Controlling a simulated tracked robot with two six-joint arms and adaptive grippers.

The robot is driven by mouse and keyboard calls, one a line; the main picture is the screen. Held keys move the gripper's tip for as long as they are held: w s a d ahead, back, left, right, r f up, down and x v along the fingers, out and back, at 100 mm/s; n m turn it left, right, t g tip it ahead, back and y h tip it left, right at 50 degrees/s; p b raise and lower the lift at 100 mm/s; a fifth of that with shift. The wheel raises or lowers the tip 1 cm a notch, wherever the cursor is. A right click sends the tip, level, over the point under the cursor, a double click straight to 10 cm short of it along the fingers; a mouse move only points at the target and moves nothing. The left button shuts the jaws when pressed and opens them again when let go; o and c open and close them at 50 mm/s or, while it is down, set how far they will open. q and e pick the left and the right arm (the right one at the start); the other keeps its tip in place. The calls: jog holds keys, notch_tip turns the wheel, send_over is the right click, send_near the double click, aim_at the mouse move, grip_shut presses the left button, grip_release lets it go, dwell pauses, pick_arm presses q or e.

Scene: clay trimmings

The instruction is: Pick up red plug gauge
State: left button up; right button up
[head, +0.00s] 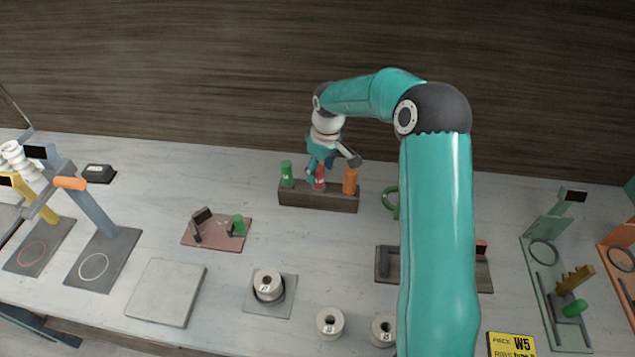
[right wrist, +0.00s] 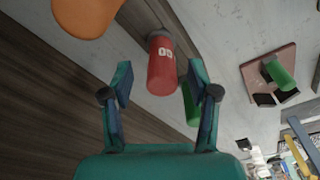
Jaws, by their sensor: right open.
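The red plug gauge (head: 320,177) stands upright in a dark wooden rack (head: 318,202), between a green plug gauge (head: 287,173) and an orange plug gauge (head: 350,181). My right gripper (head: 321,170) is at the red gauge, partly covering it in the head view. In the right wrist view, the red gauge (right wrist: 161,66), with a white marking, lies between the two open fingers (right wrist: 157,85), with gaps on both sides. The green gauge (right wrist: 190,103) shows behind one finger, and the orange gauge (right wrist: 86,14) is at the top left. My left gripper is not in view.
A reddish plate (head: 216,231) with a small fixture and green piece lies left of the rack. A green ring (head: 391,202) lies to its right, partly behind my right arm. White spools (head: 330,322) stand in front.

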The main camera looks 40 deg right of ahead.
aim_at(318, 178)
jog(key=f, duration=0.3)
jog(key=shift+w+f, duration=0.2)
jog(key=shift+f, duration=0.05)
jog(key=shift+a, duration=0.1)
jog(key=shift+r, duration=0.1)
grip_shut()
